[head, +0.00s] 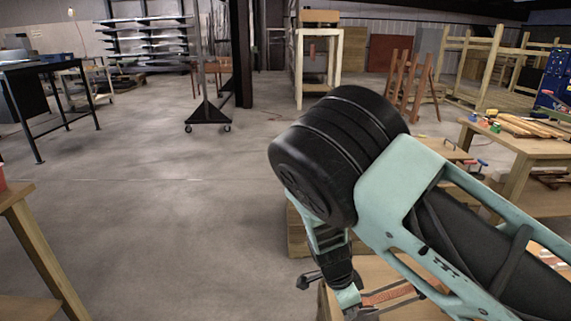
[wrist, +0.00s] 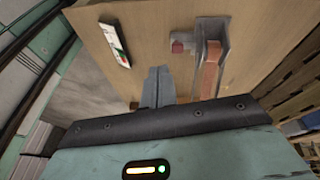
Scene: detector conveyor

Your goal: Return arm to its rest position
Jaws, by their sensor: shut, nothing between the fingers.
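My arm reaches in from the right of the head view and bends at a large black joint, then points down. My gripper (wrist: 158,74) shows in the wrist view as two grey fingers close together, shut and empty. A wooden top (wrist: 145,30) lies beyond the fingertips; I cannot tell whether they touch it. In the head view the wrist end hangs low over a wooden bench (head: 398,312), and the fingers are not clearly seen.
A grey bracket with a reddish-brown bar (wrist: 209,70) and a small white label-like piece (wrist: 114,44) are near the fingers. A wooden workbench (head: 520,170) with tools stands at right. A wooden table (head: 28,235) stands at left. Open concrete floor (head: 170,200) fills the middle left.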

